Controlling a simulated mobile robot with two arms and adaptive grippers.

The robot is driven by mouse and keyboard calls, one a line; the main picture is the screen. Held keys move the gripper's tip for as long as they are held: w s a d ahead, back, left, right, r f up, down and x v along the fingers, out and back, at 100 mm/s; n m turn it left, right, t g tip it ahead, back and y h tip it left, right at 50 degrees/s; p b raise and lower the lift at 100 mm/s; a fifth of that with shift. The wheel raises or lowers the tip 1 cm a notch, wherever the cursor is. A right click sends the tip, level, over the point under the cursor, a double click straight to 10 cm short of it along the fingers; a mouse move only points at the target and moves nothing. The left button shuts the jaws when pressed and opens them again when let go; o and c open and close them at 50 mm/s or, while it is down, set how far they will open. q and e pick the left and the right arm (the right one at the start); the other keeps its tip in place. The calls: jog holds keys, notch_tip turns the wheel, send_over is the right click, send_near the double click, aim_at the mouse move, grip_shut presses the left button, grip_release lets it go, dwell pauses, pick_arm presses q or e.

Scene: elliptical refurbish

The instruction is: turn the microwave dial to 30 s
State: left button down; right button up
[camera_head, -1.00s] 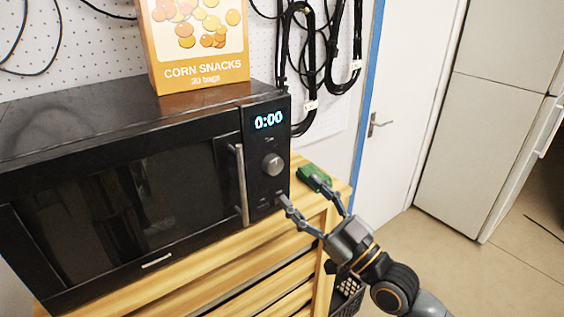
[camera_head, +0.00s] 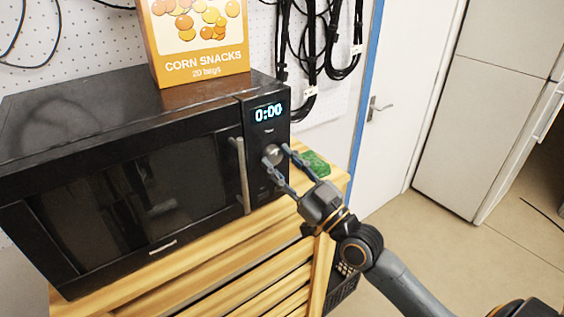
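The black microwave (camera_head: 130,185) stands on a wooden slatted cabinet. Its round silver dial (camera_head: 273,153) is on the control panel at the right, below a display (camera_head: 269,112) that reads 0:00. My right gripper (camera_head: 275,153) comes in from the lower right. Its two fingers are spread apart, one at each side of the dial, and partly hide it. I cannot tell whether the fingertips touch it. The microwave door with its vertical handle (camera_head: 242,176) looks shut. My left gripper is not in view.
A yellow corn snacks box (camera_head: 203,65) stands on top of the microwave. A green object (camera_head: 316,162) lies on the wooden top (camera_head: 335,183) behind my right gripper. Black cables (camera_head: 310,50) hang on the pegboard. Open floor lies to the right, before a white door and fridge.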

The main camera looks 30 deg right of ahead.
jog(key=c, duration=0.3)
jog(key=shift+a+r+m+t+h+p, duration=0.1)
jog(key=shift+m+t+h+p, duration=0.15)
jog(key=shift+m+h+p, duration=0.7)
jog(key=shift+m+t+h+p, duration=0.25)
jog(key=shift+m+h, duration=0.1)
jog(key=shift+m, duration=1.1)
jog(key=shift+m+h, duration=0.6)
jog(key=shift+m, duration=0.3)
jog(key=shift+a+m+h+p, duration=0.1)
jog(key=shift+m+h+p, duration=0.2)
jog(key=shift+m+h, duration=0.55)
jog(key=shift+m+y, duration=0.25)
jog(key=shift+m, duration=0.2)
jog(key=o, duration=1.2)
